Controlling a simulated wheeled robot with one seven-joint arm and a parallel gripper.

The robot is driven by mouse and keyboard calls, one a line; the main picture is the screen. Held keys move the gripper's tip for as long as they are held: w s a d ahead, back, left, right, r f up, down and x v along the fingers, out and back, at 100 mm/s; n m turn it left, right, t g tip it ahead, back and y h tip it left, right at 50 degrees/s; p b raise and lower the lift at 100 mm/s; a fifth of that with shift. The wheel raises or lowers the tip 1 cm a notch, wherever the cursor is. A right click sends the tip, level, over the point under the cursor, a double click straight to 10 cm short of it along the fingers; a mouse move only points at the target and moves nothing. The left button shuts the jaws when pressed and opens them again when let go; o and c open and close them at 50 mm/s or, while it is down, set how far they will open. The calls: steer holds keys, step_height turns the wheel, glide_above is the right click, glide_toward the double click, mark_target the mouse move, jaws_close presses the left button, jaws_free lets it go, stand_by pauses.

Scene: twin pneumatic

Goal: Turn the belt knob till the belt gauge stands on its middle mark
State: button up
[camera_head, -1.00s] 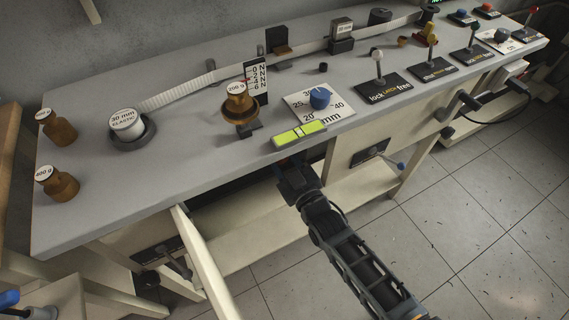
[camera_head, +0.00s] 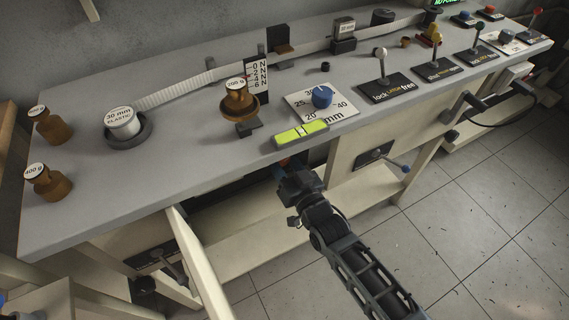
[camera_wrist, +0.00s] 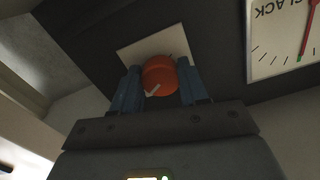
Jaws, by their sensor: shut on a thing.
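The orange-red knob (camera_wrist: 160,75), with a white pointer line, stands on a pale square plate (camera_wrist: 139,52) in the wrist view. My gripper (camera_wrist: 159,85) is shut on the knob, one blue finger on each side. The belt gauge (camera_wrist: 280,35) is at the upper right of that view, upside down, with the word SLACK and a red needle. The needle's lower end lies close to a green mark; the dial's right part is cut off. In the head view my gripper (camera_head: 284,166) is under the bench's front edge, where the knob is mostly hidden.
The grey bench top (camera_head: 190,165) overhangs my gripper. A blue knob (camera_head: 322,97) on a mm dial, a green level (camera_head: 300,133) and a brown weight (camera_head: 238,97) stand on it. An open cream panel (camera_head: 195,262) juts out left of my arm.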

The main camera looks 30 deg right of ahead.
steer(key=o, duration=1.1)
steer(key=shift+c, duration=0.2)
steer(key=s, duration=0.7)
steer(key=shift+s, duration=0.4)
steer(key=shift+s, duration=0.1)
steer(key=s+r+n+g, duration=0.1)
steer(key=s+r, duration=0.1)
steer(key=s, duration=0.8)
steer(key=s+r+g, duration=0.1)
steer(key=s+r, duration=0.2)
steer(key=s, duration=0.7)
steer(key=s+r+n+g, duration=0.1)
steer(key=s+r, duration=1.1)
steer(key=r, duration=0.1)
steer(key=shift+s+n, duration=0.3)
steer(key=shift+s, duration=0.1)
